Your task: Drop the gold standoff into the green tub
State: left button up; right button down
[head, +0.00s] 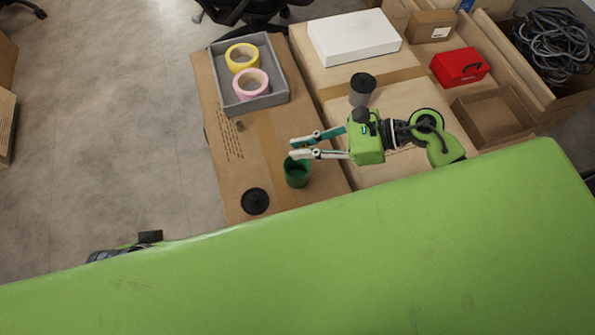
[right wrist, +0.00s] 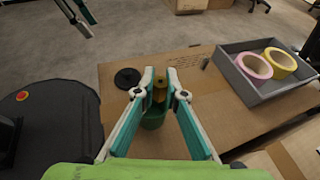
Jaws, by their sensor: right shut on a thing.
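The gold standoff (right wrist: 160,89) is upright between the fingertips of my right gripper (right wrist: 160,80) in the right wrist view. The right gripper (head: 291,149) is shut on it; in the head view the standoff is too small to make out. The green tub (head: 297,174) stands open on a carton, just below the fingertips in the picture. In the right wrist view the tub (right wrist: 154,120) shows behind the fingers, with the standoff over its far rim. My left gripper (right wrist: 84,18) shows at the upper left there, its fingers apart and empty.
A black disc (head: 255,201) lies beside the tub. A grey tray (head: 262,104) holds yellow tape (head: 242,48) and pink tape (head: 250,97). A small object (head: 239,126) stands near the tray. A dark-lidded jar (head: 362,95) stands behind my right gripper.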

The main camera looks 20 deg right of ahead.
jog(key=c, duration=2)
grip_release()
jog(key=shift+d, duration=0.1)
jog(key=v, duration=1.1)
jog(key=shift+s+d+r, duration=0.15)
jog(key=shift+d, duration=0.25)
